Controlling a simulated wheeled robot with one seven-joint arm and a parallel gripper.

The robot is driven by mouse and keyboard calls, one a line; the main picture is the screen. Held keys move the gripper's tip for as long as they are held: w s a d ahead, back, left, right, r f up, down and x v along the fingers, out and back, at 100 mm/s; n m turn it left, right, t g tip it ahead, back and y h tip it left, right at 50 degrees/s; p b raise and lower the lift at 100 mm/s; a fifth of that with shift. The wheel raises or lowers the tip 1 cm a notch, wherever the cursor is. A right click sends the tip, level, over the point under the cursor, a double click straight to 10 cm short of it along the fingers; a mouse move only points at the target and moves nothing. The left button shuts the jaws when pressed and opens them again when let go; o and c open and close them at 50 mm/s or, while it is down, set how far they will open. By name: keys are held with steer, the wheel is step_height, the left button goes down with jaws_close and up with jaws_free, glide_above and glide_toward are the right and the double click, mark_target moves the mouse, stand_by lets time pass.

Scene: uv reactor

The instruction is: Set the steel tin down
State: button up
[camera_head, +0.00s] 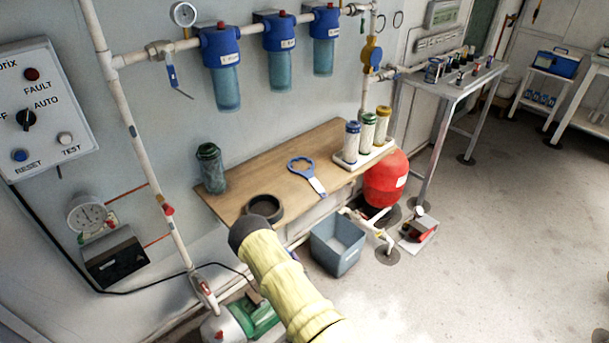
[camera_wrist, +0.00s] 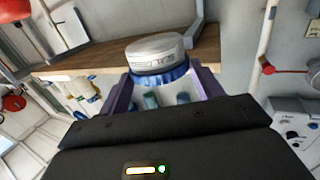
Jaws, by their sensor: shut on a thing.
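The steel tin (camera_wrist: 155,48) shows in the wrist view as a short, round, pale grey body with dark print on its side and a blue rim below it. My gripper (camera_wrist: 163,74) is shut on it, with one purple-grey finger on each side. The wooden shelf (camera_wrist: 110,60) lies behind the tin in this view, which looks upside down. In the head view my arm reaches to the front left edge of the shelf (camera_head: 240,192). I cannot tell whether the tin touches anything.
A grey bin (camera_head: 336,248) and a red tank (camera_head: 386,180) stand below.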

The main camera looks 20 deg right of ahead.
step_height(320, 180, down, 12)
steer(key=w+a+n+y+b, duration=0.1)
steer(key=a+n+y+b, duration=0.1)
steer(key=b, duration=2)
steer(key=n+y, duration=0.1)
steer(key=y, duration=0.1)
steer(key=shift+a+r+g+y, duration=0.15)
steer(key=shift+g+y, duration=0.15)
steer(key=b, duration=0.4)
steer(key=shift+w+r+n+y, duration=0.15)
steer(key=shift+n+y, duration=0.15)
steer(key=shift+y, duration=0.1)
steer(key=shift+a+r, duration=0.1)
steer(key=shift+r, duration=0.05)
